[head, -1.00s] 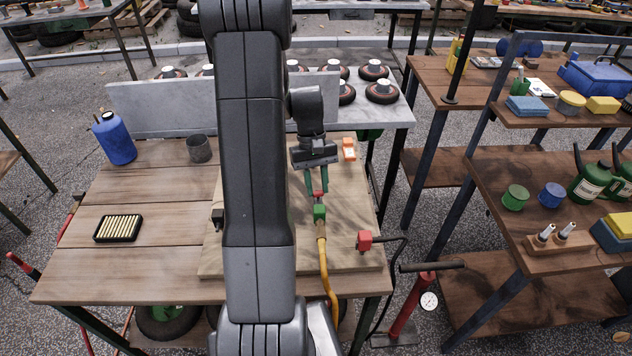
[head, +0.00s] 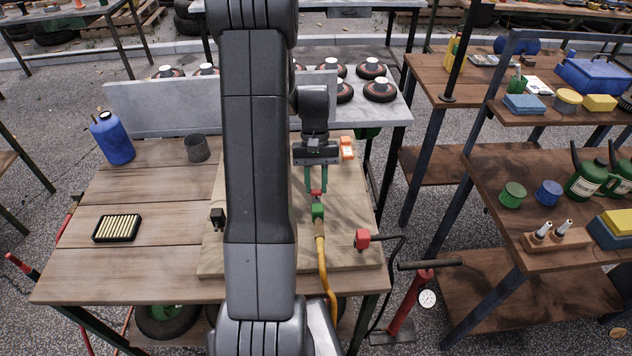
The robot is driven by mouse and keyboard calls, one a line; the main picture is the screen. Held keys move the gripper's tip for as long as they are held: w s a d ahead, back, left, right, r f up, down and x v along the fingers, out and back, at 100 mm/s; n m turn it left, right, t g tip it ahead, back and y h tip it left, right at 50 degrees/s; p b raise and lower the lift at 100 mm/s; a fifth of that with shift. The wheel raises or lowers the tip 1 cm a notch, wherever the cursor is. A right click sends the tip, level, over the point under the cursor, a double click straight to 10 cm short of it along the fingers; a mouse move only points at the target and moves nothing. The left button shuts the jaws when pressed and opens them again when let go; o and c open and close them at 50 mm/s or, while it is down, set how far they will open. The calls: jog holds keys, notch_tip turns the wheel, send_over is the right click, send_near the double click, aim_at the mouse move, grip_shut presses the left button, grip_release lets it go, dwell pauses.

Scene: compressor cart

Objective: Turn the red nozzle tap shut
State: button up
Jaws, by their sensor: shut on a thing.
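The red nozzle tap (head: 315,192) shows as a small red piece at the far end of a green fitting (head: 318,211). A yellow hose (head: 323,265) runs from the fitting toward the front edge of the board. My gripper (head: 316,190) comes from the far side with its two green fingers pointing down at the tap. The fingers are shut on the red tap, one on each side. The fingers partly cover the tap, so its exact angle is hard to tell.
A red block with a black cable (head: 363,239) sits at the board's right edge. A small black fitting (head: 217,217) and an orange box (head: 347,148) are also on the board. A blue bottle (head: 113,138), grey cup (head: 197,148) and black tray (head: 117,228) stand on the table's left.

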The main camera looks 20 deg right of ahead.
jog(key=o, duration=0.7)
jog(key=v, duration=1.3)
jog(key=shift+w+r+b, duration=0.15)
jog(key=shift+r+b, duration=0.2)
jog(key=shift+f, duration=0.1)
jog(key=x, duration=1.3)
jog(key=shift+s+f+p, duration=0.2)
jog(key=shift+f+p, duration=0.1)
jog(key=shift+p, duration=0.05)
jog(key=shift+w+r, duration=0.1)
jog(key=shift+r, duration=0.05)
